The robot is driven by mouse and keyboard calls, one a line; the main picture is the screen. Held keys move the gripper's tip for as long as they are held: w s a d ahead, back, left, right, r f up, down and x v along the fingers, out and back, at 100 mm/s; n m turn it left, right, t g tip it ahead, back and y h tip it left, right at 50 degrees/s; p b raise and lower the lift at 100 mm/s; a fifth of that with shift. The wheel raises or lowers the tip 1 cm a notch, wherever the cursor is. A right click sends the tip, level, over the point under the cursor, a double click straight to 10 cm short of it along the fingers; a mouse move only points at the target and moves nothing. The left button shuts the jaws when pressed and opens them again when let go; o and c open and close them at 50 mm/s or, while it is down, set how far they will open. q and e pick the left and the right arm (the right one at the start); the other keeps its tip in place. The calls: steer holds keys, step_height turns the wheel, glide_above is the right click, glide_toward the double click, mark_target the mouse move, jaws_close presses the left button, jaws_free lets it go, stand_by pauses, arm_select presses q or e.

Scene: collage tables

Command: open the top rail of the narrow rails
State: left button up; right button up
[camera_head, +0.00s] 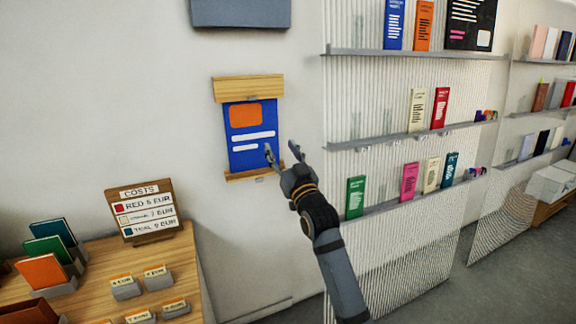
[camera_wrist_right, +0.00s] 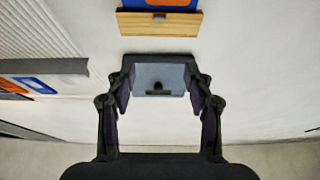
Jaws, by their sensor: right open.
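The narrow rails hang on the white wall in the head view. The top rail (camera_head: 248,88) is a pale wooden bar with a small grey clip at its lower edge. My right gripper (camera_head: 282,153) is open and empty, in front of the poster's lower right side, below the top rail. Its fingers also show in the right wrist view (camera_wrist_right: 159,85). My left gripper is not in view.
A wooden table (camera_head: 92,262) at the lower left bears a costs sign (camera_head: 146,212), several small labelled holders and coloured booklets. A ribbed panel with shelves (camera_head: 408,140) of booklets stands to the right.

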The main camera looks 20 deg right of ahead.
steer(key=shift+f, duration=0.55)
